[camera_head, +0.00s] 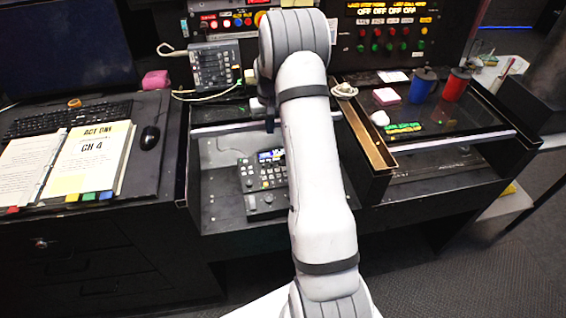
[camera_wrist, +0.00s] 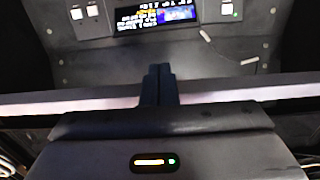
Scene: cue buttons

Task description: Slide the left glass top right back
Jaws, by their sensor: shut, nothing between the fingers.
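The left glass top (camera_head: 217,110) lies over the back of the left console bay, with its pale front edge (camera_head: 215,129) running across the bay. That edge also crosses the wrist view as a pale bar (camera_wrist: 60,97). The control panel (camera_head: 263,184) with a small lit display sits uncovered in the front of the bay; its display shows in the wrist view (camera_wrist: 155,14). My gripper (camera_head: 269,124) is shut and empty, fingers pointing down at the pale edge. In the wrist view the fingertips (camera_wrist: 159,70) overlap the bar; whether they touch it I cannot tell. My arm hides the bay's right part.
A brass-coloured rail (camera_head: 369,140) divides the bays. A keyboard (camera_head: 68,118), binder (camera_head: 80,162) and mouse (camera_head: 150,137) lie on the left desk.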

